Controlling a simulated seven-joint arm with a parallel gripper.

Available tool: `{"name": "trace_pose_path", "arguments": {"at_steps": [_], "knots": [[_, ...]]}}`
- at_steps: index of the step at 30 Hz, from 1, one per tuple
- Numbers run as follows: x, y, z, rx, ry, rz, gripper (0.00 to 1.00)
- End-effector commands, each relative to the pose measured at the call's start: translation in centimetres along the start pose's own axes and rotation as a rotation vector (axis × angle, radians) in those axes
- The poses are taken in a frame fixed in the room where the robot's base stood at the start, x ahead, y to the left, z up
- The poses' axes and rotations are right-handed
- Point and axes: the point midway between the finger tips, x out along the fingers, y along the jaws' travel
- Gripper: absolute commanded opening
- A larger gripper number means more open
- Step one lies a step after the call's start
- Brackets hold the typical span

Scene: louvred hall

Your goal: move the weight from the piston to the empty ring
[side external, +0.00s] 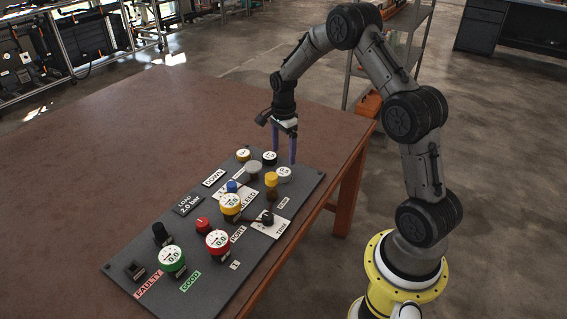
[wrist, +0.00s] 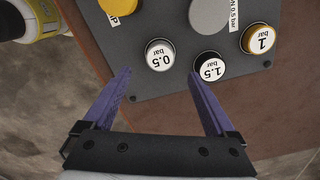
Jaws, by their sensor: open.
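Three round weights stand near the panel's far end. In the wrist view they are the 0.5 bar weight with a white top (wrist: 160,55), the black-rimmed 1.5 bar weight (wrist: 209,68) and the yellow-rimmed 1 bar weight (wrist: 259,39). A grey disc (side external: 253,167) and a tall yellow-topped cylinder (side external: 271,181) stand beside them. I cannot tell which is the piston, and no empty ring shows clearly. My gripper (side external: 284,156) is open and empty, pointing down above the panel's far end. In the wrist view the 0.5 bar weight is just beyond and between the fingertips.
The dark panel (side external: 232,262) lies on a brown table (side external: 110,145). It carries yellow, red and green gauges, a red knob (side external: 202,225), a black knob (side external: 162,233) and a blue-topped part (side external: 231,187). The table left of the panel is clear.

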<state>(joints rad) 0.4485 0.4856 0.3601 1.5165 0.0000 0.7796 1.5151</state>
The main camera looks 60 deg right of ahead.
Motion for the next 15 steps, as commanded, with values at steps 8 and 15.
{"name": "trace_pose_path", "arguments": {"at_steps": [8,15], "knots": [[-3.8,-0.1,0.0,0.000,0.000,-0.002,0.91],[-8.3,1.7,2.0,-0.166,0.005,-0.048,0.91]]}}
